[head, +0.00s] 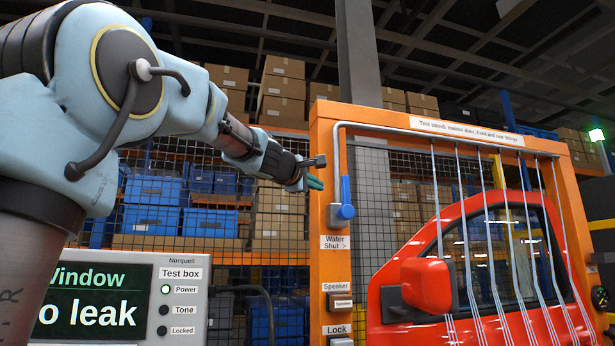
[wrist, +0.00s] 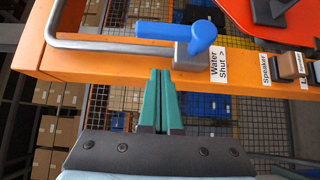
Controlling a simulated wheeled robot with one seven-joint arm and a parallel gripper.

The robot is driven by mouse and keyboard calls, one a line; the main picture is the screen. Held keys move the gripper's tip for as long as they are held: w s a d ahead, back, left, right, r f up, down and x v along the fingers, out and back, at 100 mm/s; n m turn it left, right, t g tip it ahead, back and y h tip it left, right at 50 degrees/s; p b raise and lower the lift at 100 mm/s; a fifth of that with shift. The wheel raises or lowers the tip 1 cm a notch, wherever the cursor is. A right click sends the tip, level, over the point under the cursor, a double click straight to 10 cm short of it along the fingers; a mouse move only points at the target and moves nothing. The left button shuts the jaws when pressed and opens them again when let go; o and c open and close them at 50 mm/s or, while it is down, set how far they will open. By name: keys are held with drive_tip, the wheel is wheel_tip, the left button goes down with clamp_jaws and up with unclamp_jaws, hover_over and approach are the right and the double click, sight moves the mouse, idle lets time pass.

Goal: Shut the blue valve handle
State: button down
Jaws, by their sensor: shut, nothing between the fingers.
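The blue valve handle (head: 347,192) is on the left post of the orange frame, on a grey pipe. It points straight up, in line with the pipe, above a label reading "Water Shut >" (head: 335,246). In the wrist view the handle (wrist: 180,35) lies just beyond my fingertips, with its grey valve body (wrist: 191,55) to their right. My gripper (head: 316,184) is left of the handle in the head view, apart from it. In the wrist view its green fingers (wrist: 160,75) are together with nothing between them.
The orange frame (head: 323,130) holds a red car door (head: 460,250) with several water streams running down over it. Speaker (head: 348,301) and lock buttons sit below the valve. A test box (head: 180,300) stands at lower left. A mesh fence (head: 260,215) and shelves are behind.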

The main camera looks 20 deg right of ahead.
sight(344, 198)
drive_tip(key=shift+w+d+p, duration=0.2)
drive_tip(key=shift+d+p, duration=0.2)
drive_tip(key=shift+d, duration=1)
drive_tip(key=shift+w+d+p, duration=0.2)
drive_tip(key=shift+d+p, duration=0.2)
drive_tip(key=shift+d, duration=0.95)
drive_tip(key=shift+r+p, duration=0.15)
drive_tip(key=shift+p, duration=0.25)
drive_tip(key=shift+d+r+p, duration=0.1)
drive_tip(key=shift+d+p, duration=0.1)
drive_tip(key=shift+p, duration=0.45)
